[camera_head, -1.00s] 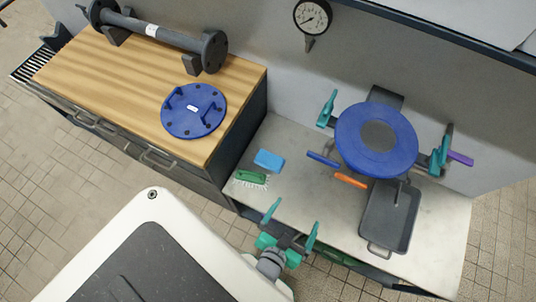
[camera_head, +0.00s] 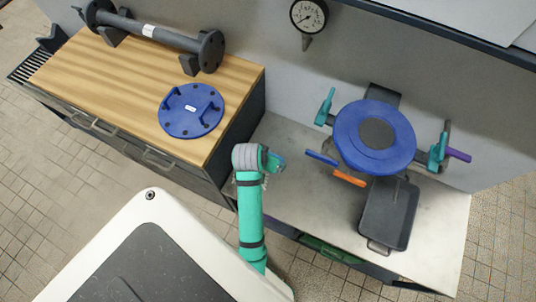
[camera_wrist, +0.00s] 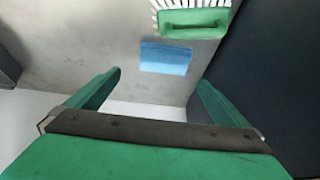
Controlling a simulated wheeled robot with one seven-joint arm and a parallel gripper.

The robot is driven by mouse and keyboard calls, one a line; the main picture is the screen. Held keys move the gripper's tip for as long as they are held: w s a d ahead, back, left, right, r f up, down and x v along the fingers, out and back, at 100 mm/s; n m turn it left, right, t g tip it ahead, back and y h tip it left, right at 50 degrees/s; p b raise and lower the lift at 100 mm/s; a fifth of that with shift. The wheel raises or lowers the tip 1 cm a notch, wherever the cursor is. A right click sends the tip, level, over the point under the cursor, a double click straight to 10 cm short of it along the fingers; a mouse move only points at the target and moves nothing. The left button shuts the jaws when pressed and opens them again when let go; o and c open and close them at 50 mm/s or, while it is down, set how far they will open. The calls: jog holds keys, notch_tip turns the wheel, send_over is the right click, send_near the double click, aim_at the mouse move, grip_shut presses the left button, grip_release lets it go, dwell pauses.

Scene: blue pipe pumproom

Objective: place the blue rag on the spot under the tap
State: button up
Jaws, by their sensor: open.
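The blue rag (camera_wrist: 166,58) lies flat on the grey bench top in the wrist view, a folded rectangle. It sits ahead of my open gripper (camera_wrist: 160,80), between the lines of the two green fingers, with nothing held. In the head view my arm reaches over this left end of the bench and hides most of the rag and the fingers. A blue round vessel (camera_head: 375,138) stands at the back of the bench, with coloured handles around it. I cannot clearly make out the tap's outlet or the spot under it.
A green brush (camera_wrist: 194,22) with white bristles lies just beyond the rag. A dark tray (camera_head: 389,214) sits at the bench's right. The wooden-topped cabinet (camera_head: 120,88), bearing a blue flange (camera_head: 191,110) and grey pipe, rises beside the bench's left end. Bare bench lies between arm and tray.

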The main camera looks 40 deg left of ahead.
jog(key=x, duration=0.2)
jog(key=a+x, duration=0.1)
jog(key=x, duration=0.2)
jog(key=shift+w, duration=0.15)
jog(key=shift+s+x, duration=0.15)
jog(key=shift+x, duration=1.15)
jog(key=shift+s+x, duration=0.1)
jog(key=shift+x, duration=1.15)
jog(key=shift+d+f, duration=0.1)
jog(key=c, duration=0.8)
jog(key=shift+c, duration=0.2)
